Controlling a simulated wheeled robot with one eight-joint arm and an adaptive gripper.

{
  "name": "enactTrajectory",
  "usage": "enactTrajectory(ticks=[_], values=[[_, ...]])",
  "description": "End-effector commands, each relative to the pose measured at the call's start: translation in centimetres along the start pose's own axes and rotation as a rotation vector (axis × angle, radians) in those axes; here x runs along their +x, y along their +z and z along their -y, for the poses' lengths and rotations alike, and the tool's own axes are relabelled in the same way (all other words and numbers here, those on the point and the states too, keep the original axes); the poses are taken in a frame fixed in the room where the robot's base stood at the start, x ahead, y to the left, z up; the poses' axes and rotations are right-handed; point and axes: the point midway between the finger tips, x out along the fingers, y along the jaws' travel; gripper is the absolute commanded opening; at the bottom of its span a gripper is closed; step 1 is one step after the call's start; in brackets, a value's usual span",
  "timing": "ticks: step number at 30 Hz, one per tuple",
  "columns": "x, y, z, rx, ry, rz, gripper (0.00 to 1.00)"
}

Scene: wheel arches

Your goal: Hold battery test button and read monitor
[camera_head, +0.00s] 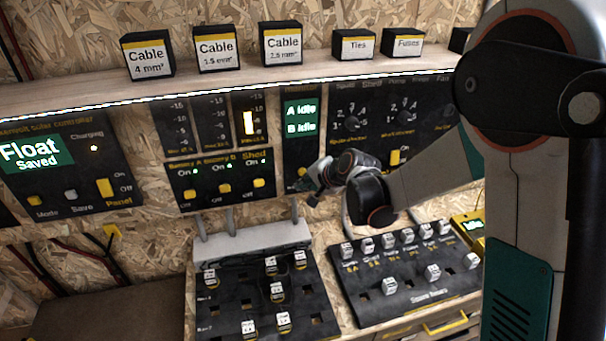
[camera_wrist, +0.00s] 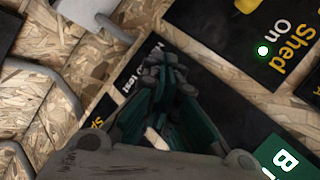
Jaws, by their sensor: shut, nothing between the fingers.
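The monitor panel (camera_head: 297,153) is a narrow black panel on the wall. Its green screen (camera_head: 301,115) reads "A Idle" and "B Idle"; a corner of the screen with "B" shows in the wrist view (camera_wrist: 290,158). A yellow button (camera_head: 302,172) shows low on the panel, partly covered by my gripper. My gripper (camera_head: 317,190) is shut and empty in front of the panel's lower part. In the wrist view its fingertips (camera_wrist: 165,65) lie over the panel beside a white label ending in "test". The button is hidden there, and I cannot tell whether the fingertips touch it.
The switch panel (camera_head: 188,207) with yellow switches, one marked "Shed" (camera_head: 259,183), is left of the monitor panel. Below are a left board (camera_head: 310,298) and a right board (camera_head: 360,312) with labelled plugs. A shelf (camera_head: 200,88) with labelled boxes runs above.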

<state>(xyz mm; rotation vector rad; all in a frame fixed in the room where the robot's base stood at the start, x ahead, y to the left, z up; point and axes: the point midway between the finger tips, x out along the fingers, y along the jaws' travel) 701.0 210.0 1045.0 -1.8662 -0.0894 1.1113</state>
Motion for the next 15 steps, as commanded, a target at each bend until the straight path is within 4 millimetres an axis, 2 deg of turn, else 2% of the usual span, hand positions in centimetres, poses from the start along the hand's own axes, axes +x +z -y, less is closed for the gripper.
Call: enactTrajectory(ticks=[15], values=[[0.58, -0.44, 0.45, 0.0, 0.0, 0.0, 0.0]])
